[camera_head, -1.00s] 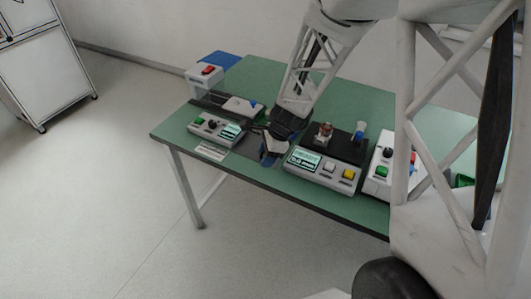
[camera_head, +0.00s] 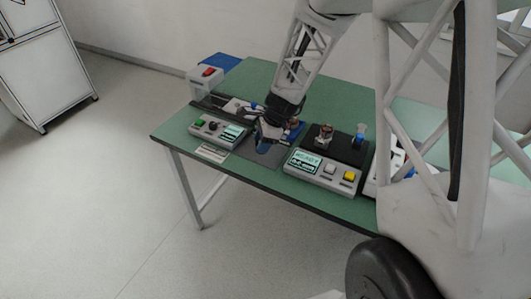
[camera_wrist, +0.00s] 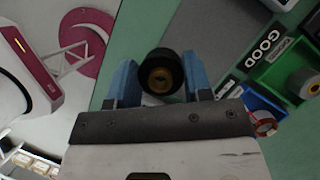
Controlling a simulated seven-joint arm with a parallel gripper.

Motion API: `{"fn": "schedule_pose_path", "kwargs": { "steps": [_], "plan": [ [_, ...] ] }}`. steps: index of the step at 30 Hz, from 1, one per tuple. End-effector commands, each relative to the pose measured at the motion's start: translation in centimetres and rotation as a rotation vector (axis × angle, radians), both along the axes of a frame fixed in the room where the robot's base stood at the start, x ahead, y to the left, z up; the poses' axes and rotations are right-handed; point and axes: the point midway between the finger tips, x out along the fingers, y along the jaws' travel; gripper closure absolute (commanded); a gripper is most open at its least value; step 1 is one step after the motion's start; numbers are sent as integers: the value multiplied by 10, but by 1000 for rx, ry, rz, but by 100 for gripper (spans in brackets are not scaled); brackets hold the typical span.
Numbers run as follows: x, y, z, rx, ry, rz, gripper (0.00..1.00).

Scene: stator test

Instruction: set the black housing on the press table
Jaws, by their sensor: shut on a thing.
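The black housing (camera_wrist: 150,72) is a short black ring with a brass-coloured inside. In the wrist view it sits between the two blue fingertips of my gripper (camera_wrist: 160,82), which is shut on it. In the head view my gripper (camera_head: 272,138) is over the dark mat area between the two control boxes; the housing cannot be made out there. A low dark fixture with a white block (camera_head: 236,106) lies behind and left of the gripper; I cannot tell for sure whether it is the press table.
A control box (camera_head: 213,131) stands left of the gripper. Another box with a lit display (camera_head: 325,170) stands right, before a black block (camera_head: 345,146) bearing two upright parts. The wrist view shows a green bin (camera_wrist: 272,72) holding a ring and a blue bin (camera_wrist: 262,98).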

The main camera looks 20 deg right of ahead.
Motion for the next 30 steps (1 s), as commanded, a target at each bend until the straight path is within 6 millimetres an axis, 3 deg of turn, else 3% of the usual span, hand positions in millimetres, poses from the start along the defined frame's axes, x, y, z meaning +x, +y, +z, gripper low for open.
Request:
{"fn": "schedule_pose_path", "kwargs": {
  "steps": [18,30],
  "plan": [
    [184,6,26,6,-3,2,79],
    [285,14,37,-1,0,1,79]
  ]
}}
